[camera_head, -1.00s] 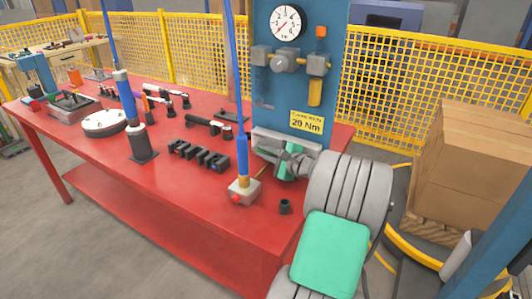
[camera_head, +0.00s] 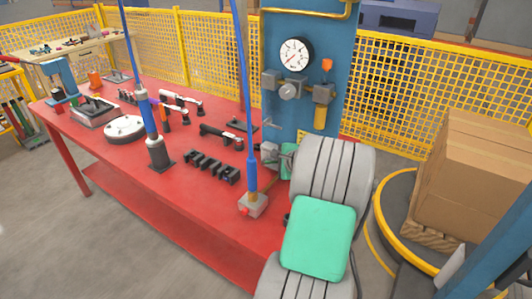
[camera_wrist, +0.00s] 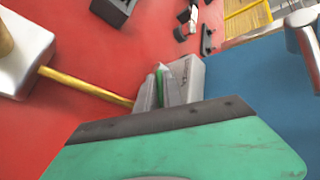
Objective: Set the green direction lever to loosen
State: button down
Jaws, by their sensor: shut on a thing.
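The green direction lever (camera_wrist: 160,76) shows in the wrist view as a narrow green piece between the two grey fingers of my gripper (camera_wrist: 160,88). My gripper is shut on it. A brass rod (camera_wrist: 84,86) runs from a silver block (camera_wrist: 28,58) to the fingers; whether the lever is joined to it cannot be told. My arm hides most of the gripper there, and no lever marking is readable.
A blue panel (camera_head: 278,40) with a pressure gauge (camera_head: 295,54) rises behind my gripper. A black notched holder (camera_head: 211,166) and several tools lie on the red table (camera_head: 185,190) to the left. Cardboard boxes (camera_head: 475,170) stand at right.

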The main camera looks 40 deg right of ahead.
jog(key=shift+w+a+r+g+p, duration=0.15)
jog(key=shift+r+g+p, duration=0.1)
jog(key=shift+g+p, duration=0.5)
jog(key=shift+w+d+r+g+p, duration=0.1)
jog(key=shift+w+r+g+p, duration=0.1)
jog(key=shift+g+p, duration=0.55)
jog(key=shift+n, duration=0.3)
jog(key=c, duration=1.8)
grip_release()
jog(key=shift+o, duration=0.2)
